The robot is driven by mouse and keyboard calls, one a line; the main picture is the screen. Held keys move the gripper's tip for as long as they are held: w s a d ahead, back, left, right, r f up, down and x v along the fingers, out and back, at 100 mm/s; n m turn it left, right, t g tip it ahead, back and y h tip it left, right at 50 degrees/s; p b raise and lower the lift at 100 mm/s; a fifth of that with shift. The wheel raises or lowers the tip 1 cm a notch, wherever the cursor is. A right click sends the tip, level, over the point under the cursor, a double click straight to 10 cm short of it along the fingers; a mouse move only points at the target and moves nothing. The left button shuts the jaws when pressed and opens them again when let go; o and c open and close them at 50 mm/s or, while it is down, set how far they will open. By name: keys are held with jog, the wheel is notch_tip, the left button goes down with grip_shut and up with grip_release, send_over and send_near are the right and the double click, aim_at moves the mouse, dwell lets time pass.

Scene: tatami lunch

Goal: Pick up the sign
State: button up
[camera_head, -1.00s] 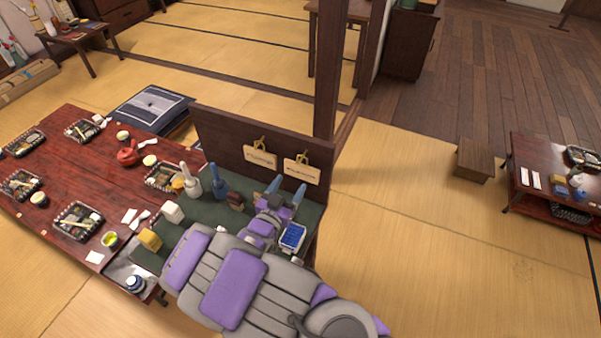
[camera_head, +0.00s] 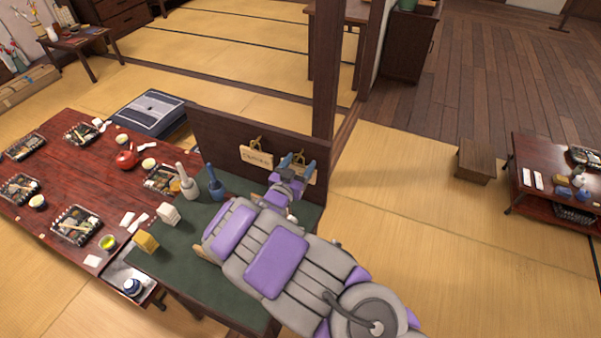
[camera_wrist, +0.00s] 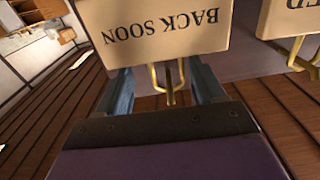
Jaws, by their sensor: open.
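Two pale wooden signs hang on brass hooks on a dark upright panel (camera_head: 225,140). The left sign (camera_head: 257,156) is clear in the head view. The right sign (camera_head: 312,178) is partly hidden by my gripper (camera_head: 297,164). In the wrist view, the "BACK SOON" sign (camera_wrist: 160,28) appears upside down, with its brass hook (camera_wrist: 168,82) between the two blue fingers of my gripper (camera_wrist: 163,84). The fingers are apart, one on each side of the hook, close to the sign's edge. I cannot tell whether they touch it. Part of the other sign (camera_wrist: 290,15), ending in "ED", is at the right.
Below the panel is a green-topped stand (camera_head: 190,240) with a grey pestle-like item (camera_head: 186,180), a blue one (camera_head: 215,184), a white block (camera_head: 168,214) and a yellow block (camera_head: 146,241). A red table (camera_head: 75,170) adjoins it. A wooden post (camera_head: 326,70) stands behind.

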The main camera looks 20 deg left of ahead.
jog(key=shift+a+f, duration=0.2)
jog(key=shift+a, duration=0.65)
jog(key=shift+c, duration=0.6)
jog(key=shift+d+r, duration=0.1)
jog(key=shift+d, duration=0.55)
jog(key=c, duration=0.6)
jog(key=shift+a, duration=0.1)
jog(key=c, duration=0.3)
jog(key=shift+a, duration=0.25)
jog(key=shift+c, duration=0.5)
